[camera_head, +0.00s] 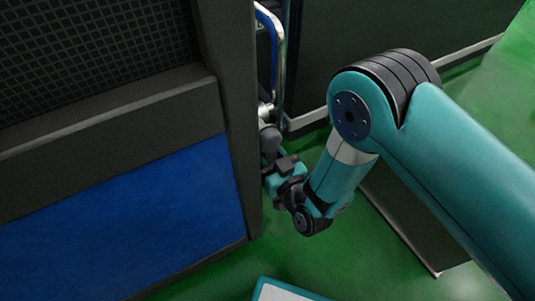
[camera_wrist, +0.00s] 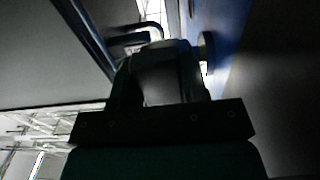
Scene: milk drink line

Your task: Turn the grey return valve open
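A grey rounded part (camera_head: 269,136), which looks like the return valve, shows in the head view beside the dark cabinet edge, below a bright metal fitting. Its handle position cannot be made out. My gripper (camera_head: 272,160) is right at its lower end, partly hidden by the cabinet edge; whether they touch is unclear. In the wrist view my gripper (camera_wrist: 170,60) is a dark shape that hides what lies ahead of it. Its fingers cannot be told apart.
A tall cabinet with a blue panel (camera_head: 130,215) and dark mesh fills the left. A curved metal pipe (camera_head: 279,40) rises above the valve. A dark cabinet (camera_head: 370,35) stands behind. Green floor (camera_head: 385,265) is open at front; a pale-topped, teal-edged thing (camera_head: 285,292) is at the bottom.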

